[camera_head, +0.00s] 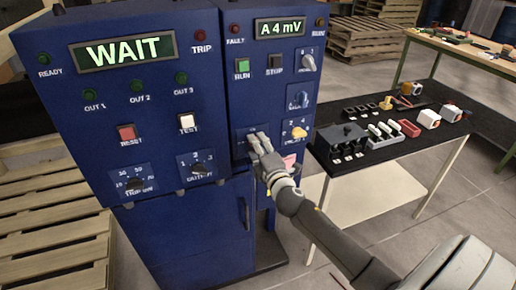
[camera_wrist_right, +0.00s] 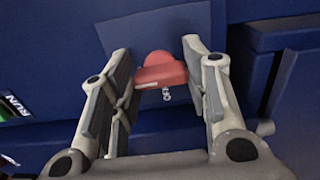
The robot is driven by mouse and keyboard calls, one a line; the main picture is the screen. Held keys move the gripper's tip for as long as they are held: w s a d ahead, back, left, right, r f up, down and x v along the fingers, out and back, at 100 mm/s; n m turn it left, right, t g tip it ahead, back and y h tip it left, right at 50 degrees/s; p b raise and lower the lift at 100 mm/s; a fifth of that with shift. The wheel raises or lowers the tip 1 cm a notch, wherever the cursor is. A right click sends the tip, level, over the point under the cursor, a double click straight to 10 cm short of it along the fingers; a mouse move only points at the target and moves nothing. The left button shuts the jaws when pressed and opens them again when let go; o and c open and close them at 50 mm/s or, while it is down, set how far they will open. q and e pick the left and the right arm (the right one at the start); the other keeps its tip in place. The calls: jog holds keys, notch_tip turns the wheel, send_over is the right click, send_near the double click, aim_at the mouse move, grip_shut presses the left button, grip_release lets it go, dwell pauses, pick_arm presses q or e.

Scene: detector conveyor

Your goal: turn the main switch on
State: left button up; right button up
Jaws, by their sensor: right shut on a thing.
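The red switch knob (camera_wrist_right: 160,72) sits on a blue plate in the right wrist view, with lettering that looks like OFF beside it. I take it to be the main switch. My right gripper (camera_wrist_right: 157,58) has its two fingers on either side of the knob and is shut on it. In the head view my right gripper (camera_head: 258,143) reaches the lower left part of the right-hand blue cabinet (camera_head: 238,95); its fingers hide the knob there. My left gripper is not in view.
The left-hand cabinet shows a lit WAIT display (camera_head: 129,52); the right one shows A 4 mV (camera_head: 280,28). A black-topped table (camera_head: 375,160) with small parts stands to the right.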

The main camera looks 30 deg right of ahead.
jog(key=shift+m, duration=0.3)
jog(key=o, duration=1)
jog(key=shift+s, duration=0.1)
jog(key=v, duration=1.1)
jog(key=shift+s+a, duration=0.15)
jog(key=shift+s, duration=0.25)
